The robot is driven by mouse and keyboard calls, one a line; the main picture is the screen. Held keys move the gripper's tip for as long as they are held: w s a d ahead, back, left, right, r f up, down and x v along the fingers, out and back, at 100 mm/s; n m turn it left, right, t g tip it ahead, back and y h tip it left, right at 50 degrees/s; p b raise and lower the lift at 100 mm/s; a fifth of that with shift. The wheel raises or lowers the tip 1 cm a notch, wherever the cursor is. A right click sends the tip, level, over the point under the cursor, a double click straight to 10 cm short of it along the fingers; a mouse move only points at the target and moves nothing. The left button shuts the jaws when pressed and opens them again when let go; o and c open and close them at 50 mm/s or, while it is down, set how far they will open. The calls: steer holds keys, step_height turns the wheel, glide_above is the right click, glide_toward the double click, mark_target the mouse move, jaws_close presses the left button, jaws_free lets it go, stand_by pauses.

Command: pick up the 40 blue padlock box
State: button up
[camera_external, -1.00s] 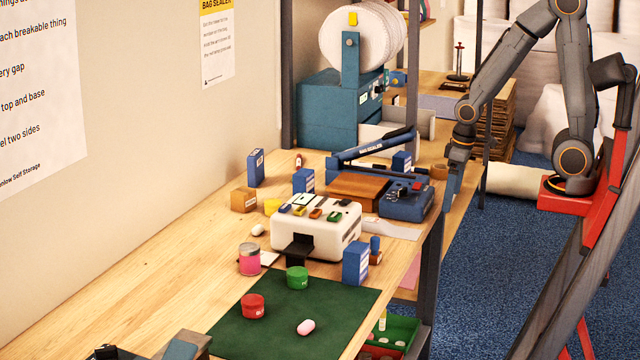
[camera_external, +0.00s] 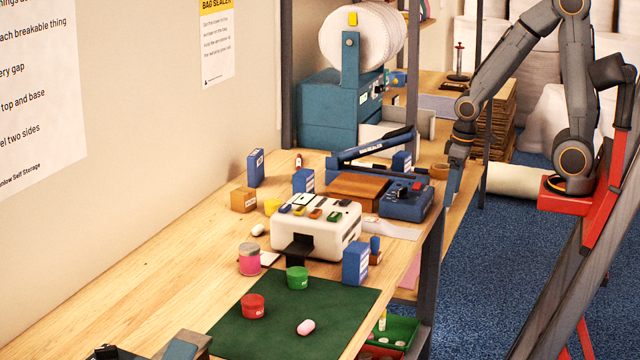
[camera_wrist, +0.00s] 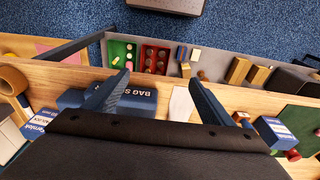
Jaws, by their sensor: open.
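Several blue boxes with white labels stand on the bench: one by the wall (camera_external: 256,167), one behind the white machine (camera_external: 303,181), one at the mat's edge (camera_external: 355,263), and one by the bag sealer (camera_external: 401,161). Their print is too small to tell which is the 40 padlock box. In the wrist view, a blue box (camera_wrist: 272,130) lies right of the jaws and another (camera_wrist: 42,122) at lower left. My gripper (camera_wrist: 160,77) is open and empty above the bench's front edge; it also shows beside the sealer (camera_external: 452,185).
The blue bag sealer (camera_external: 405,205) and white machine (camera_external: 318,228) crowd the bench. A dark post (camera_external: 428,275) rises at the front edge. Red (camera_external: 253,306) and green (camera_external: 297,278) tubs stand on the green mat (camera_external: 285,330). A green tray (camera_wrist: 118,62) sits below.

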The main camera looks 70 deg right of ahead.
step_height(320, 180, up, 5)
steer(key=t+b, duration=0.3)
glide_above(299, 184)
steer(key=d, duration=0.4)
steer(key=shift+s+a+f, duration=0.2)
steer(key=shift+s, duration=0.25)
step_height(299, 184, down, 5)
steer(key=shift+s+r, duration=0.1)
steer(key=shift+r, duration=0.1)
steer(key=shift+p+x, duration=1.4)
steer(key=shift+x, duration=2.55)
steer(key=shift+s+f, duration=0.1)
steer(key=shift+s, duration=0.1)
